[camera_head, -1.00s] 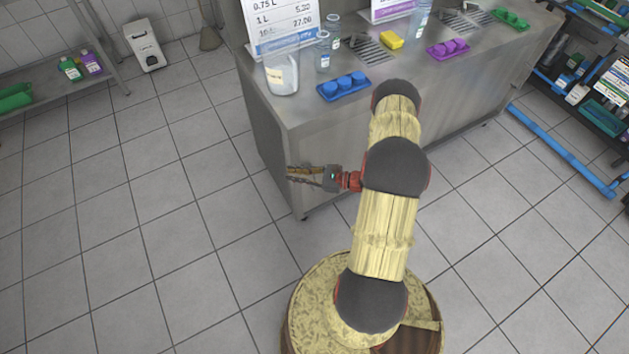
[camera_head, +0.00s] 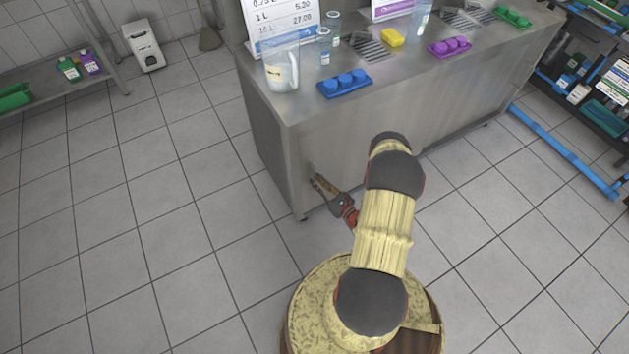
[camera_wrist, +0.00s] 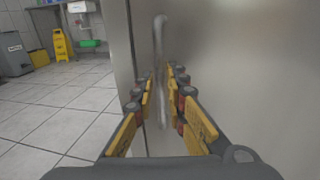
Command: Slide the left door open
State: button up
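The left door (camera_head: 345,145) is the plain steel front panel at the left end of the counter cabinet. It also fills the right side of the wrist view (camera_wrist: 250,70). A vertical bar handle (camera_wrist: 159,45) stands on it near its left edge. My gripper (camera_head: 318,183) is at the door's lower left. In the wrist view my gripper (camera_wrist: 162,85) is open, with its yellow-padded fingers on either side of the handle. A gap shows between fingers and bar; contact at the fingertips cannot be told. No opening shows at the door's left edge.
The steel counter (camera_head: 300,108) carries a clear jug (camera_head: 281,72), a blue tray (camera_head: 344,84) and a yellow sponge (camera_head: 391,38). The tiled floor left of the cabinet is clear. A yellow floor sign (camera_wrist: 61,44) stands far off in the wrist view.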

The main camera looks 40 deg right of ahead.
jog(key=shift+w, duration=0.95)
grip_shut()
